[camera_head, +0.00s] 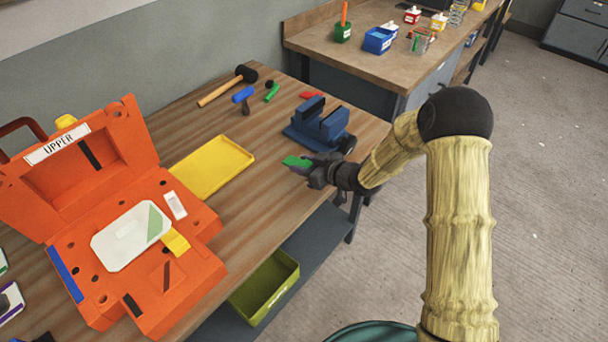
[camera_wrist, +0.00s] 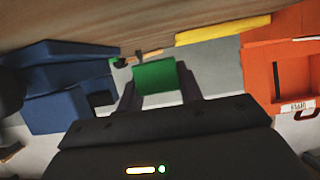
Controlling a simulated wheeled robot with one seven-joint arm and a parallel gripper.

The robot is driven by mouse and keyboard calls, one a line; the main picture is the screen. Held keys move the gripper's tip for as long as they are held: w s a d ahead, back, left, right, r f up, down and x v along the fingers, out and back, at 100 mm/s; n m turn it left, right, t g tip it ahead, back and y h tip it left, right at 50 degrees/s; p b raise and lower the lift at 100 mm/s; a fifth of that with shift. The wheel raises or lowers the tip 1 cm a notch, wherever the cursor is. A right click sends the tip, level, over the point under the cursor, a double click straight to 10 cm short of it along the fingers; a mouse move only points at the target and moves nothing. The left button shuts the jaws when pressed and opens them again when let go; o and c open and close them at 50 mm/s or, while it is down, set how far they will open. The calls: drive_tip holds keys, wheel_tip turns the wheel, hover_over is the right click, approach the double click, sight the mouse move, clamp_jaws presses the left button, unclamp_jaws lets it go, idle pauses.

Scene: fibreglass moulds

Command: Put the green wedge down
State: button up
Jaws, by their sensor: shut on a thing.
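The green wedge (camera_head: 297,162) is held at the tip of my gripper (camera_head: 309,168), near the front edge of the wooden bench. It also shows in the wrist view (camera_wrist: 156,77), between my two dark fingers (camera_wrist: 158,92). My gripper is shut on it. In the head view the wedge appears over the bench top, just in front of and left of the blue vise (camera_head: 318,125). I cannot tell how high above the bench it is.
A yellow tray (camera_head: 212,167) lies left of my gripper, and an open orange mould (camera_head: 190,275) stands further left. A hammer (camera_head: 228,86) and small tools lie behind. Bare bench (camera_head: 257,190) shows between the tray and my gripper. A green bin (camera_head: 265,287) sits below.

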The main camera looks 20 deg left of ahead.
sight(304, 181)
drive_tip(key=shift+f+p, duration=0.3)
drive_tip(key=shift+f, duration=2)
drive_tip(key=shift+f, duration=0.2)
drive_tip(key=o, duration=1)
drive_tip(key=b+v, duration=0.1)
drive_tip(key=v, duration=1)
drive_tip(key=s+b+v, duration=0.1)
drive_tip(key=v, duration=0.5)
drive_tip(key=shift+d+f+b, duration=0.15)
drive_tip(key=shift+f+b, duration=0.05)
drive_tip(key=shift+b, duration=0.15)
